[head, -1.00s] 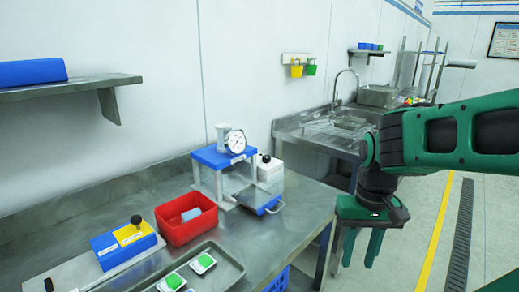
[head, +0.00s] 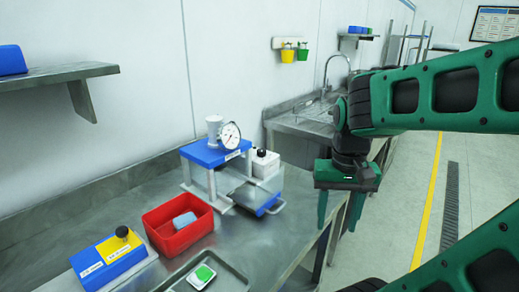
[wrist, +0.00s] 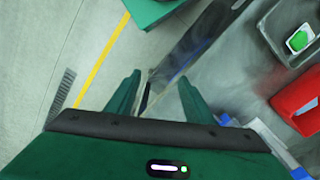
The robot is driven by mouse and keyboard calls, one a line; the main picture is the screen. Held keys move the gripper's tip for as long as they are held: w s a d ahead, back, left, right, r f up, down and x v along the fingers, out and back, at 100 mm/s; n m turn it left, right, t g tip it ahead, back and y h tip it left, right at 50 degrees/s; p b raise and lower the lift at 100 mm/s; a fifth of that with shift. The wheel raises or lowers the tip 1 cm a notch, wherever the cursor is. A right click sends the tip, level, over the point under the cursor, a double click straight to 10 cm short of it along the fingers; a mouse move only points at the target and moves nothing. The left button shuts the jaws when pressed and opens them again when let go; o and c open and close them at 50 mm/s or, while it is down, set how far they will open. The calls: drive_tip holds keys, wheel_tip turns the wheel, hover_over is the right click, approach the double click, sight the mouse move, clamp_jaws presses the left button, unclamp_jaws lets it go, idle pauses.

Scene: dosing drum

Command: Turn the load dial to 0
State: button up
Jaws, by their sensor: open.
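A round white dial (head: 229,135) with a dark rim and a pointer stands on top of a blue-topped press-like stand (head: 203,153) on the steel bench. Its reading is too small to tell. A white box with a black knob (head: 262,153) sits just right of the stand. A blue and yellow box (head: 110,258) with another black knob is at the front left. I cannot tell which of these is the load dial. My gripper (head: 338,212) points down, open and empty, by the bench's right edge, right of the stand. It also shows in the wrist view (wrist: 160,82), fingers apart.
A red bin (head: 178,240) holding a grey-blue block stands left of the stand. A steel tray (head: 232,283) with a green-topped piece is at the front. A sink (head: 310,121) lies behind my gripper. Floor is open to the right.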

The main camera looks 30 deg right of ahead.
drive_tip(key=w+d+r+m, duration=0.4)
drive_tip(key=w+r+m, duration=0.2)
drive_tip(key=w, duration=0.6)
wheel_tip(320, 180, up, 2)
drive_tip(key=r+m, duration=0.1)
drive_tip(key=m, duration=1.7)
hover_over(261, 150)
wheel_tip(261, 150, down, 11)
drive_tip(key=shift+w+d+r, duration=0.1)
drive_tip(key=shift+r, duration=0.05)
drive_tip(key=c, duration=1)
drive_tip(key=shift+d, duration=0.15)
drive_tip(key=shift+c, duration=0.2)
